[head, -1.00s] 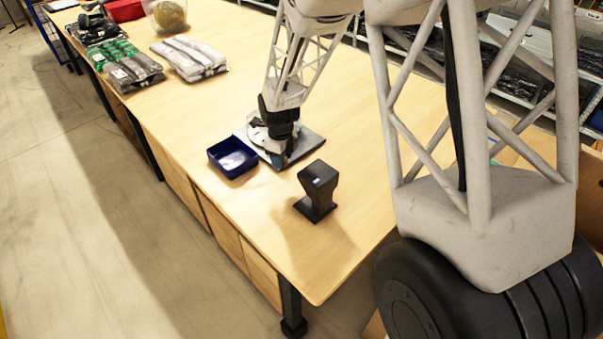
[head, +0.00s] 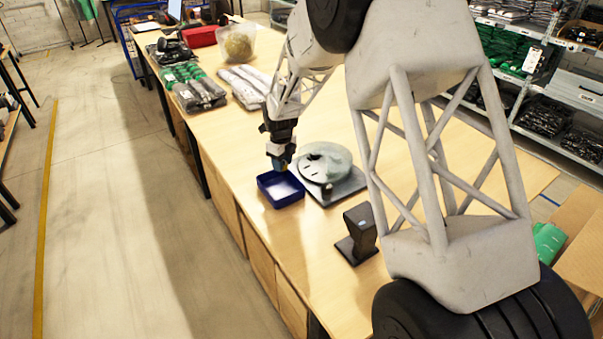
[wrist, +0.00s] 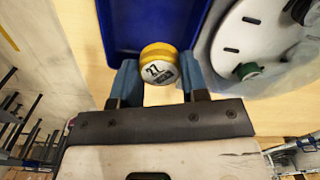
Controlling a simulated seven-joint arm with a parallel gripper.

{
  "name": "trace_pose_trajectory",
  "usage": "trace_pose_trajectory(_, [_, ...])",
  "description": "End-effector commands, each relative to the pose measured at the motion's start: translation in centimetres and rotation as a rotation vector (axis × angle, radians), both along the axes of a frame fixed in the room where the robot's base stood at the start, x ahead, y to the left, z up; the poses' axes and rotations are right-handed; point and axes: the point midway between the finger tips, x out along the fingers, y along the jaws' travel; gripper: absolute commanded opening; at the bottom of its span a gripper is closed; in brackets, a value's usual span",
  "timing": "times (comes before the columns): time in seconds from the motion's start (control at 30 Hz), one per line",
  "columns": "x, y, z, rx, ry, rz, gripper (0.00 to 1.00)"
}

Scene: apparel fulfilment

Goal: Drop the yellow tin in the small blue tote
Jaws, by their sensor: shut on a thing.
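The yellow tin (wrist: 158,63) shows in the wrist view, round, with a white label marked 27. My gripper (wrist: 158,80) is shut on it, with a blue-grey finger on each side. The small blue tote (wrist: 116,30) lies beyond the tin in the wrist view; the tin overlaps its edge in the picture. The tin cannot be made out in the head view.
A round disc device (head: 325,165) on a grey plate stands right beside the tote. A black scanner stand (head: 358,233) is nearer the front edge. Bagged garments (head: 195,88), a clear bin (head: 237,42) and a red case (head: 199,37) lie farther back.

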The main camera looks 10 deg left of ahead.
Motion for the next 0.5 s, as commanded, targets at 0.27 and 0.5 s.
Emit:
trace_pose_trajectory(0.27, [1.2,3.0,0.2,0.0,0.0,0.0,0.18])
trace_pose_trajectory(0.5, [1.2,3.1,0.2,0.0,0.0,0.0,0.18])
